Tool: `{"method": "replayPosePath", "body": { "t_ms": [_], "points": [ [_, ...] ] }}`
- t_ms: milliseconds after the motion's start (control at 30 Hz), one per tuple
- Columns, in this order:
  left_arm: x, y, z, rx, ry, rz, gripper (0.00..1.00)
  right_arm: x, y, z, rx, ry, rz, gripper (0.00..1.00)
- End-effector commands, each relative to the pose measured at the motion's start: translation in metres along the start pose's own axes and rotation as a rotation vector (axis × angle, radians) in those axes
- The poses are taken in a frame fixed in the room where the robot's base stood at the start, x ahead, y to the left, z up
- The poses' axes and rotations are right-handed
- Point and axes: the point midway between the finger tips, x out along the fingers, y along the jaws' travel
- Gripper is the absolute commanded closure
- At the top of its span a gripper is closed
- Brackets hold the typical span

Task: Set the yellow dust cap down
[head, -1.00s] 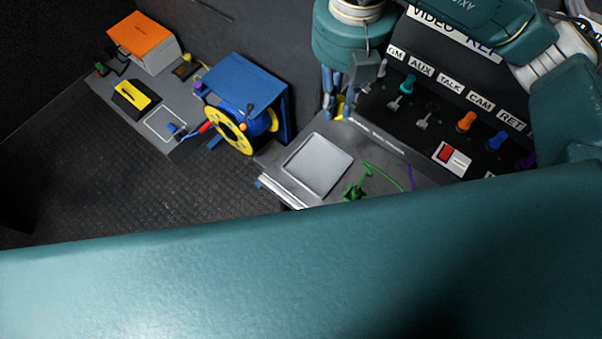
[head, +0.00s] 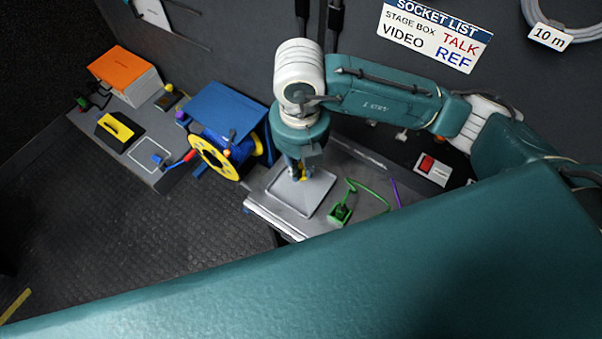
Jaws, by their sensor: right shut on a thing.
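My right gripper (head: 297,175) points down over the grey tray (head: 318,200) on the bench. It is shut on the yellow dust cap (head: 305,174), of which only a small yellow part shows between and beside the fingers. I cannot tell whether the cap touches the tray or hangs just above it. The tray is flat with a raised rim, and its visible part is bare. My left gripper is not in view.
A green connector (head: 340,214) with a green cable lies right of the tray, near a purple cable (head: 395,193). A blue and yellow cable reel (head: 222,158) stands to the left. A red switch (head: 427,164) is on the panel at right. A large teal part of mine hides the foreground.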

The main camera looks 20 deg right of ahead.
Motion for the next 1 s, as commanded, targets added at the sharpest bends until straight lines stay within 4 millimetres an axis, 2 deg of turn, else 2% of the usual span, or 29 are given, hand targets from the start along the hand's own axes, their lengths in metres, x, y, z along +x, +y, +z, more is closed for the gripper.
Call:
{"method": "replayPosePath", "body": {
  "t_ms": [200,300,500,700,733,800,1000],
  "points": [
    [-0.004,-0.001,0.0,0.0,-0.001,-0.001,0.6,0.031,-0.001,-0.001,0.001,0.003,-0.003,1.0],
    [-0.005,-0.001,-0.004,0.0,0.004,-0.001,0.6,0.041,-0.001,-0.001,0.0,0.001,-0.003,1.0],
    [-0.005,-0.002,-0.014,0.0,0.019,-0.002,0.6,0.042,0.0,0.0,0.0,0.0,0.0,1.0],
    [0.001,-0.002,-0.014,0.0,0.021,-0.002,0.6,0.047,0.0,-0.001,0.0,0.0,-0.001,1.0],
    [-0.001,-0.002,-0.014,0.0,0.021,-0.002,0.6,0.045,0.0,0.0,0.0,0.0,0.0,0.79],
    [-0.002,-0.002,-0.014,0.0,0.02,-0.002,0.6,0.045,0.0,-0.001,0.0,0.0,-0.001,0.66],
    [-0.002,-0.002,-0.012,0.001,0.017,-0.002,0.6,0.045,0.0,-0.001,0.0,0.001,-0.001,0.66]
  ]
}}
